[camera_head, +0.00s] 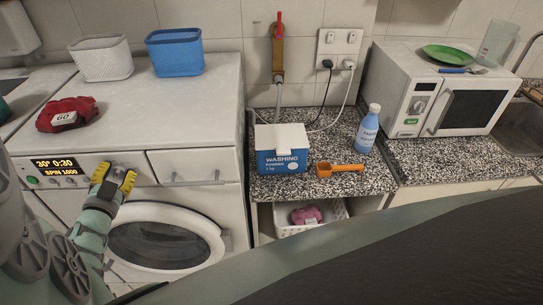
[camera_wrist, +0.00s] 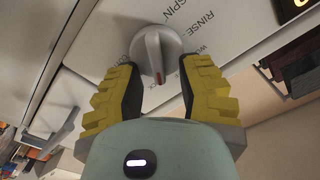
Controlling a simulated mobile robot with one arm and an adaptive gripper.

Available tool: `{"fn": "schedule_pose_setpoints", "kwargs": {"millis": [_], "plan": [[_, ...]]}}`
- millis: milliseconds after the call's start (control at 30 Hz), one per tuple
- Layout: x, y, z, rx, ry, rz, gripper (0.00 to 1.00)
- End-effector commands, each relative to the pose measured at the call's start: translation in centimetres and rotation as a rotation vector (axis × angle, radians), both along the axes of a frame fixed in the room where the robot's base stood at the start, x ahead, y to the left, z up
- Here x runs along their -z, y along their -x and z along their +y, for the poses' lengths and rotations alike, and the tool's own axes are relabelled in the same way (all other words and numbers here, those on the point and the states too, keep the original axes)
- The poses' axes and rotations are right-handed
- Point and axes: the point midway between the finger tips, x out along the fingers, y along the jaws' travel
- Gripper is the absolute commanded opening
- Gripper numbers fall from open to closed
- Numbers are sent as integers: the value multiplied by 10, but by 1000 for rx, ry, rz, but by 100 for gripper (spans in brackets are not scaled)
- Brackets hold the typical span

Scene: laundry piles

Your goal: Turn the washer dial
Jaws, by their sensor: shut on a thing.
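The washer (camera_head: 190,110) stands at the left, with its round door (camera_head: 155,245) closed. Its display (camera_head: 57,168) reads 30°, 0:30 and SPIN 1000. The washer dial (camera_wrist: 152,45) is a grey round knob with a raised grip and a red mark, with words such as RINSE and SPIN printed around it. My gripper (camera_wrist: 158,68) has its yellow and black fingers on either side of the dial and is shut on it. In the head view my gripper (camera_head: 115,177) is at the control panel and largely hides the dial.
On the washer are a red cloth (camera_head: 67,114) tagged 60, a white basket (camera_head: 102,60) and a blue basket (camera_head: 174,53). A drawer handle (camera_head: 194,183) projects right of my gripper. A washing powder box (camera_head: 281,160) and an orange scoop (camera_head: 338,170) sit on the counter.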

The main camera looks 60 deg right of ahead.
Motion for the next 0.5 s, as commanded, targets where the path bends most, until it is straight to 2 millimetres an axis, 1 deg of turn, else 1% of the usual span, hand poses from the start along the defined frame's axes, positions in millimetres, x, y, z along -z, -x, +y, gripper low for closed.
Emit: {"fn": "schedule_pose_setpoints", "kwargs": {"millis": [33,500], "plan": [[10,2,-2,2,-35,-31,3],[16,5,-5,1,-304,-376,3]]}}
